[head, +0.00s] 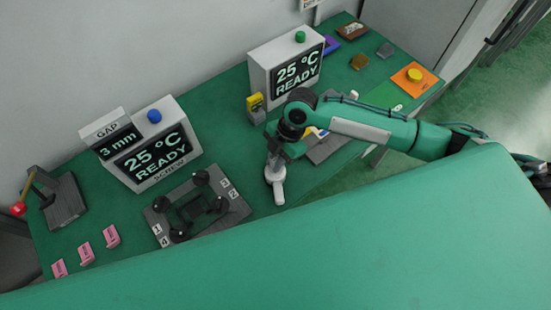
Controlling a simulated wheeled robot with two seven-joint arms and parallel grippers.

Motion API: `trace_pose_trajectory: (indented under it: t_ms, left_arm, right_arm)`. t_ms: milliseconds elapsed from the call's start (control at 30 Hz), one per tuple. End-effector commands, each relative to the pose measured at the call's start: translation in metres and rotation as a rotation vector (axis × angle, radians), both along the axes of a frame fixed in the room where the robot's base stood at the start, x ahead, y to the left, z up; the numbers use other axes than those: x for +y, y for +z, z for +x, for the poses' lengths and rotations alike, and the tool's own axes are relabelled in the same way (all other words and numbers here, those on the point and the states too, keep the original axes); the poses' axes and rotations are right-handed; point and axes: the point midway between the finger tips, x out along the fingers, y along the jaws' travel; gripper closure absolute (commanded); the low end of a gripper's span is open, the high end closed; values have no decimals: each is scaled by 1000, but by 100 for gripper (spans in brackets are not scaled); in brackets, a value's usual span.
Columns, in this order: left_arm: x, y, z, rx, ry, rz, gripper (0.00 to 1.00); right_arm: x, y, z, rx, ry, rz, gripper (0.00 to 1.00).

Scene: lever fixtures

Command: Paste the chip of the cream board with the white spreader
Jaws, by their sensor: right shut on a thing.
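My right gripper (274,160) points down over the green table and is shut on the white spreader (278,190). The spreader's pale lower end shows below the fingers, close to the table, right of the dark clamp fixture; I cannot tell whether it touches the table. I cannot make out the cream board or its chip for sure. A grey fixture (328,149) is partly hidden behind my right arm, with small white, yellow and blue parts beside the arm. My left gripper is not in view.
A clamp fixture (237,211) with black knobs lies at the middle left. Two READY displays (157,155) (258,72) stand at the back. A red-knobbed lever (18,209) is far left, near pink tags (111,236). An orange plate with a yellow button (415,75) is far right.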

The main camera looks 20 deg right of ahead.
Motion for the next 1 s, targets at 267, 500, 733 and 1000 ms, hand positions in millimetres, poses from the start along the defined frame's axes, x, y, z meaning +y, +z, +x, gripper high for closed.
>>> trace_pose_trajectory:
  t_ms: [267, 500, 733, 1000]
  left_arm:
    - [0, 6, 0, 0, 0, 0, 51]
    - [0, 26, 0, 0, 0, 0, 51]
    - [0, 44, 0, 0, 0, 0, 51]
    - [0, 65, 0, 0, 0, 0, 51]
  right_arm:
    - [0, 5, -1, 3, 1, -2, 100]
    - [0, 26, -1, 2, 0, -2, 100]
    - [0, 45, 0, 1, 0, -1, 100]
    - [0, 66, 0, 1, 0, -1, 100]
